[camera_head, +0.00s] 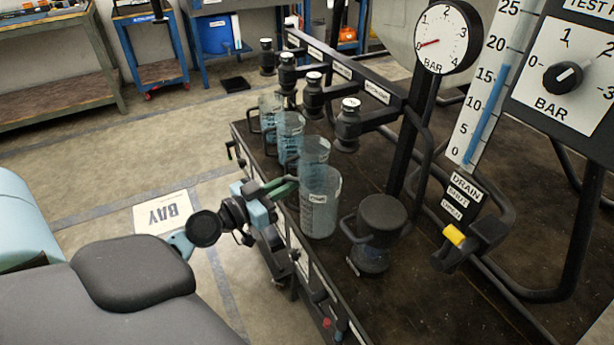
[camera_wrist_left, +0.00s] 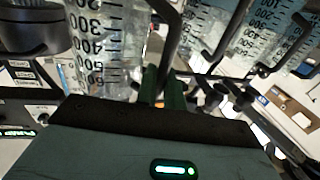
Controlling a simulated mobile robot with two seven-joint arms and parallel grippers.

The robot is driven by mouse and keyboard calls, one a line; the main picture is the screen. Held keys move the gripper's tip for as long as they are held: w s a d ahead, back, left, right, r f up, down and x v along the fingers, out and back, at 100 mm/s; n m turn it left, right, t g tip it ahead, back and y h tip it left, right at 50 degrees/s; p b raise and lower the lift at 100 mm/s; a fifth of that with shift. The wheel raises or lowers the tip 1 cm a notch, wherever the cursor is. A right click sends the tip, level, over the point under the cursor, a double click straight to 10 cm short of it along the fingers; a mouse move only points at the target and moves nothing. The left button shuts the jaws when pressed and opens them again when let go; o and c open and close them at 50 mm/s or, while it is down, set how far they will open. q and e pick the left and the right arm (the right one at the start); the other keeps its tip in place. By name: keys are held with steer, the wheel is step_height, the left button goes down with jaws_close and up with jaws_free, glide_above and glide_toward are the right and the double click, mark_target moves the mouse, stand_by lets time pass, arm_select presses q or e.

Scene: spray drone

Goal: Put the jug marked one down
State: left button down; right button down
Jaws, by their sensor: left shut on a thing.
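The nearest clear graduated jug (camera_head: 320,208) is upright at the front of the dark bench, its base at or just above the top; I cannot tell if it touches. Its label is too small to read. My left gripper (camera_head: 288,187) reaches in from the left and is shut on this jug's handle. In the left wrist view the green fingers (camera_wrist_left: 163,88) close around the dark handle (camera_wrist_left: 170,45), beside the graduated wall of the jug (camera_wrist_left: 98,45). My right gripper is not in view.
More clear jugs stand in a row behind, the closest being the second jug (camera_head: 314,152). Black nozzles (camera_head: 348,125) hang from a rail above the bench (camera_head: 405,275). A black-lidded pot (camera_head: 380,222) stands close to the right, with a yellow-tipped drain lever (camera_head: 455,236) beyond.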

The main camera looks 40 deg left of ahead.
mark_target(308, 185)
arm_select(q)
steer(key=p+x, duration=0.1)
steer(key=x, duration=0.6)
steer(key=shift+w, duration=0.1)
steer(key=shift+f+b, duration=0.6)
steer(key=shift+f, duration=1.3)
steer(key=shift+b, duration=0.3)
steer(key=c, duration=2)
jaws_free()
steer(key=shift+f, duration=0.15)
steer(key=o, duration=0.5)
